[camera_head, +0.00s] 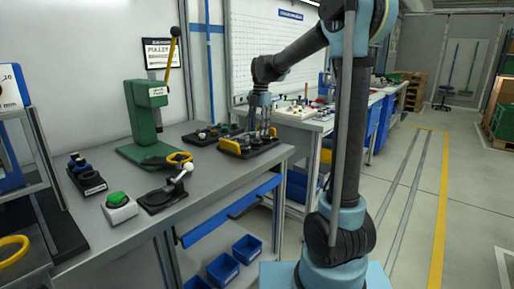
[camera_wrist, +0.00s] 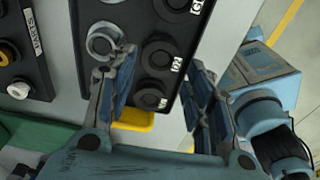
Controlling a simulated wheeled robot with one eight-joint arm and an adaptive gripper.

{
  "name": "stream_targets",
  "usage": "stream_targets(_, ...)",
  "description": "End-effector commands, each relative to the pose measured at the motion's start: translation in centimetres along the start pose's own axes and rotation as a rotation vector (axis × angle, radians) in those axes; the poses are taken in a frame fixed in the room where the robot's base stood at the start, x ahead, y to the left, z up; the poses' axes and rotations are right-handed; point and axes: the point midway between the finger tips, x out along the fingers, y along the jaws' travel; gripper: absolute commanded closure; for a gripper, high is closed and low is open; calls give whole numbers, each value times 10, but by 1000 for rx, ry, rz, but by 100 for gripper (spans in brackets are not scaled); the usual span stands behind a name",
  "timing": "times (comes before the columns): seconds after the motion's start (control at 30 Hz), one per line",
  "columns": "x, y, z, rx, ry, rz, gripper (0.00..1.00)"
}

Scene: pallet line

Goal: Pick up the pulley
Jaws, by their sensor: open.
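My gripper (camera_head: 261,131) is over the dark tray (camera_head: 262,148) near the far right end of the bench. In the wrist view my gripper (camera_wrist: 160,62) is open, with its two fingers apart and nothing held between them. A grey ring-shaped part (camera_wrist: 93,44), which looks like the pulley, sits in the tray (camera_wrist: 128,42) beside the tip of the left finger, which partly covers it. Several dark round seats with white labels lie to its right. In the head view the gripper hides the grey part.
A green press (camera_head: 143,122) with a yellow lever stands on the bench. A parts tray (camera_head: 207,134) lies left of the gripper; a PARTS label (camera_wrist: 33,48) shows on it in the wrist view. Yellow pieces (camera_head: 229,146) edge the dark tray.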

Motion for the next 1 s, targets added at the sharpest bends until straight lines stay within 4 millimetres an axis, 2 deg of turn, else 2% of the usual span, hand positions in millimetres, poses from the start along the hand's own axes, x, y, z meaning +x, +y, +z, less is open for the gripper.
stream_targets(0.17, 14, -1, -1, 0, 0, 0, 53)
stream_targets(0.43, 48, -1, -1, 0, 0, 0, 53)
stream_targets(0.77, 53, -2, -2, 1, 0, 0, 53)
stream_targets(0.9, 53, -2, -2, 1, 0, 0, 84)
stream_targets(1.0, 53, -2, -2, 1, 0, 0, 85)
